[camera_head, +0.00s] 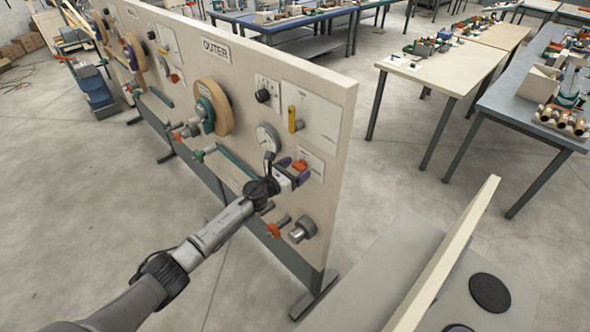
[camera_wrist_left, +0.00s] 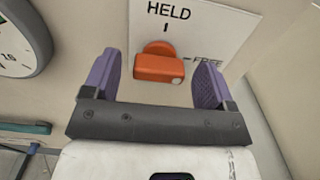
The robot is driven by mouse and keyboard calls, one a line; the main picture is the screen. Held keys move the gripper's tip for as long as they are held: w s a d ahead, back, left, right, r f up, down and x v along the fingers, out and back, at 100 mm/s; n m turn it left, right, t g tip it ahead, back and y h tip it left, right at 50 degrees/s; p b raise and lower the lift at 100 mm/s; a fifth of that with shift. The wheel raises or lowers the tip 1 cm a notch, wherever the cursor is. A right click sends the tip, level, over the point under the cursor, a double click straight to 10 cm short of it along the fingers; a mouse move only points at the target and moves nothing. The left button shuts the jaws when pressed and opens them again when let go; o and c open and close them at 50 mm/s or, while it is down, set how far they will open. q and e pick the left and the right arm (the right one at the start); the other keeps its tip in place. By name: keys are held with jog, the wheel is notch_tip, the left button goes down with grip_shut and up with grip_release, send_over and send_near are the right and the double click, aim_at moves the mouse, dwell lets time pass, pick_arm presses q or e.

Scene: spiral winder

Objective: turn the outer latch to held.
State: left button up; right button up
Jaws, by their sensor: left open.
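The outer latch (camera_head: 300,165) is a small orange handle on the beige upright panel marked OUTER. In the left wrist view the orange latch (camera_wrist_left: 158,66) sits on a white plate (camera_wrist_left: 205,30) with HELD printed above and FREE at the right. The latch handle lies roughly sideways, its pale dot at the right end, near the FREE mark. My left gripper (camera_head: 294,171) is open, its purple fingers to the left and right of the latch in the wrist view. My right gripper is not in view.
A round gauge (camera_head: 267,138) is just above left of the gripper. A yellow lever (camera_head: 292,119) is higher up. A red handle (camera_head: 278,227) and a metal knob (camera_head: 302,230) are below. The panel's right edge is close by, with open floor beyond.

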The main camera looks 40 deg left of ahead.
pick_arm(q)
jog(key=shift+c, duration=0.4)
jog(key=c, duration=0.9)
jog(key=shift+o, duration=0.2)
jog(key=n, duration=0.4)
jog(key=shift+a, duration=0.15)
jog(key=n+p, duration=0.1)
jog(key=n, duration=0.3)
jog(key=shift+n, duration=0.3)
jog(key=n+p, duration=0.1)
jog(key=n, duration=0.4)
jog(key=shift+a+f+n+p, duration=0.15)
jog(key=shift+n+p, duration=0.35)
jog(key=shift+n, duration=1.6)
